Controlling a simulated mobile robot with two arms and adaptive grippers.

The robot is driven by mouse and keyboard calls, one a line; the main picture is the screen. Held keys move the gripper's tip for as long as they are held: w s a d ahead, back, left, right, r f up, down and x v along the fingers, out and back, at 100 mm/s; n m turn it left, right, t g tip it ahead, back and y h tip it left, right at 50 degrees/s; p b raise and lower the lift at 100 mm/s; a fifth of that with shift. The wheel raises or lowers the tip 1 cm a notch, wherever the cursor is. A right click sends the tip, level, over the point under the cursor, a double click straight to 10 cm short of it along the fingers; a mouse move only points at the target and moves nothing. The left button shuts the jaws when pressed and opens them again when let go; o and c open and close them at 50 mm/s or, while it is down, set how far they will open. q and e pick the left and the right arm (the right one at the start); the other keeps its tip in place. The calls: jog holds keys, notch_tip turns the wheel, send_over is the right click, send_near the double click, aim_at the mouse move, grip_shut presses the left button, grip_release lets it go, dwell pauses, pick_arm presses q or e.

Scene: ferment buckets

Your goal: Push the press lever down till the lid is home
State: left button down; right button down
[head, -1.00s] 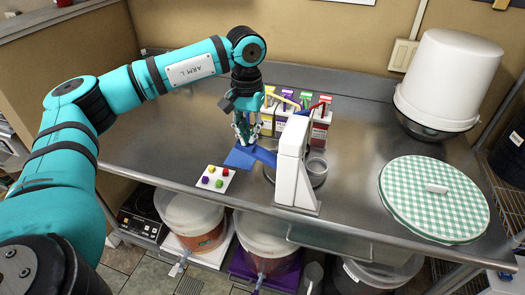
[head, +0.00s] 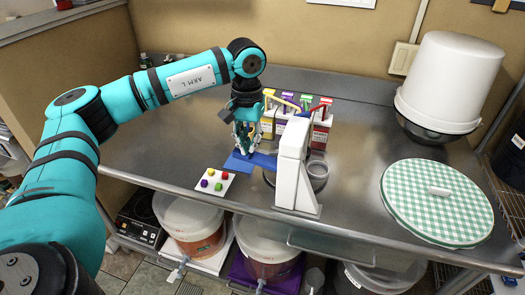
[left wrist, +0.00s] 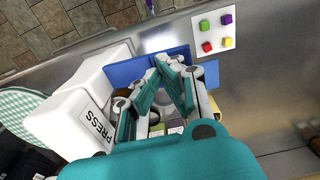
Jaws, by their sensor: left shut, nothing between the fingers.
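The white press (head: 291,174) stands upright near the table's front edge, with its blue lever (head: 238,163) reaching out to the left. My left gripper (head: 243,150) is shut and empty, pointing down at the lever's broad end. In the left wrist view, the fingertips (left wrist: 168,66) overlap the blue lever (left wrist: 125,71) beside the press (left wrist: 72,120), which is marked PRESS. I cannot tell whether they touch it. The lid under the press is not clearly visible; a round metal rim (head: 318,176) shows behind the column. My right gripper is out of view.
A card with coloured cubes (head: 215,182) lies left of the press. Cartons with coloured tops (head: 320,124) stand behind it. A checked green round cover (head: 437,203) and a white bucket (head: 450,78) are at right. Ferment buckets (head: 193,226) stand below the table.

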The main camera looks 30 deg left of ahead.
aim_at(249, 155)
pick_arm(q)
jog(key=shift+f+b, duration=0.55)
jog(key=shift+f, duration=0.3)
jog(key=shift+f+b, duration=0.6)
jog(key=shift+f, duration=0.2)
jog(key=shift+s+f+b, duration=0.1)
jog(key=shift+f+b, duration=0.3)
jog(key=shift+f, duration=0.1)
jog(key=shift+r, duration=0.15)
notch_tip(249, 155, up, 14)
jog(key=p, duration=0.9)
dwell(0.9)
